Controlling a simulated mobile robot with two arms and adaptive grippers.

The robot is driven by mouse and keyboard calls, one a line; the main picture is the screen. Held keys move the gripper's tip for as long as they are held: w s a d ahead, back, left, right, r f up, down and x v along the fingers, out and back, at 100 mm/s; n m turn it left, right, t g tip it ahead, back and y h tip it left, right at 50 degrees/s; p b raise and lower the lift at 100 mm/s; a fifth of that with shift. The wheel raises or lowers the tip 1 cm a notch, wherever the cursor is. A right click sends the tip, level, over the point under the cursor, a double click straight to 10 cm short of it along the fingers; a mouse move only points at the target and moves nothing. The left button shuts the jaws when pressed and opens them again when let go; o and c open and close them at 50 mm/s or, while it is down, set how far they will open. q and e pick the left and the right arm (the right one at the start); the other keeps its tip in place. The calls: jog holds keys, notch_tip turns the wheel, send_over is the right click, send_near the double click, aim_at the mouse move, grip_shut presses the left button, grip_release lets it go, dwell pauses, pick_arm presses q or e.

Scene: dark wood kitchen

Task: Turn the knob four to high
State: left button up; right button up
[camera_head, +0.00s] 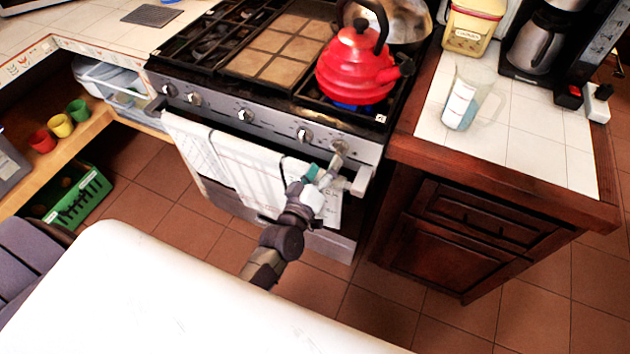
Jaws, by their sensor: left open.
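The stove's front panel (225,112) carries a row of several silver knobs. The rightmost knob (339,147) is right at the fingertips of my left gripper (334,166). Another knob (304,135) is just left of it, clear of the gripper. My left gripper is open and reaches up from below, in front of the oven handle. The fingertips overlap the lower part of the rightmost knob in the picture; I cannot tell whether they touch it. No knob numbers or setting marks are readable. My right gripper is out of view.
A red kettle (357,70) stands on the front right burner, with blue showing beneath it. Towels (245,172) hang on the oven handle (361,181) beside my wrist. A wooden counter (500,172) with a glass pitcher (470,98) is at right. The white surface (190,300) fills the lower left.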

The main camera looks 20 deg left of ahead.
pick_arm(q)
jog(key=s, duration=0.6)
jog(key=shift+a, duration=0.1)
jog(key=s+d+f+m+g+h, duration=0.1)
jog(key=s+f+m+g, duration=0.4)
jog(key=f, duration=0.9)
jog(key=s+f+m+g, duration=0.1)
jog(key=s+f+g, duration=0.2)
jog(key=s+f, duration=0.75)
jog(key=s+a+f+m+g, duration=0.2)
jog(key=s+a+f+g, duration=0.1)
jog(key=s+f, duration=0.7)
jog(key=s+a+f+m+g+y, duration=0.1)
jog(key=s+a+f+m+g, duration=0.2)
jog(key=s+f+g, duration=0.3)
jog(key=s+f, duration=0.3)
jog(key=s, duration=0.3)
jog(key=shift+s+f+y, duration=0.3)
jog(key=shift+s+f, duration=0.05)
jog(key=shift+s, duration=0.05)
jog(key=shift+a, duration=0.1)
